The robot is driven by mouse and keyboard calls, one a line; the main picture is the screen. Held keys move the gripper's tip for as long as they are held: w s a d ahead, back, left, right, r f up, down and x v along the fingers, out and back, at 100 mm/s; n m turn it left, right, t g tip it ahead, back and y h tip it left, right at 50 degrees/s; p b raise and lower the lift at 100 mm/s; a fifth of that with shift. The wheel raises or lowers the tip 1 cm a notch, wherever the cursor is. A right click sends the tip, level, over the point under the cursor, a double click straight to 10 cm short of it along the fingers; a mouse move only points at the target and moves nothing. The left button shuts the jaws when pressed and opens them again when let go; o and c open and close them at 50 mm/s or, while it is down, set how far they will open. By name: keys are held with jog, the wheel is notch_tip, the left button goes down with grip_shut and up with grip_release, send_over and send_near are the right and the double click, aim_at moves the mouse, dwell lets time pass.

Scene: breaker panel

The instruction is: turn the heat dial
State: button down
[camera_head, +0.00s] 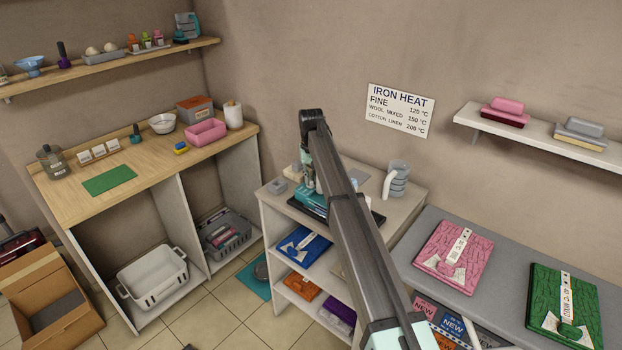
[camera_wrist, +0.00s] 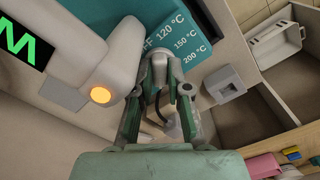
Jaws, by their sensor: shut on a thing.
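The heat dial (camera_wrist: 159,61) is a small grey knob on the teal panel (camera_wrist: 196,25) in the wrist view. Printed marks beside it read 120 °C, 150 °C and 200 °C, and the edge of an OFF mark shows. My gripper (camera_wrist: 161,80) has its fingers closed around the dial, one on each side. Much of the dial is hidden by the fingers, so its pointer direction cannot be told. In the head view my gripper (camera_head: 308,178) is lowered over the teal appliance (camera_head: 312,203) on the middle cabinet, and my arm hides much of it.
A pale housing with a lit orange button (camera_wrist: 101,94) stands close left of my gripper in the wrist view. A grey box (camera_wrist: 225,83) is at the right. An iron heat chart (camera_head: 400,110) hangs on the wall. A grey jug (camera_head: 396,180) stands right of my arm.

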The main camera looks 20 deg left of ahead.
aim_at(311, 179)
jog(key=c, duration=1.1)
grip_release()
jog(key=shift+r, duration=0.1)
notch_tip(311, 179, up, 12)
jog(key=shift+f, duration=0.1)
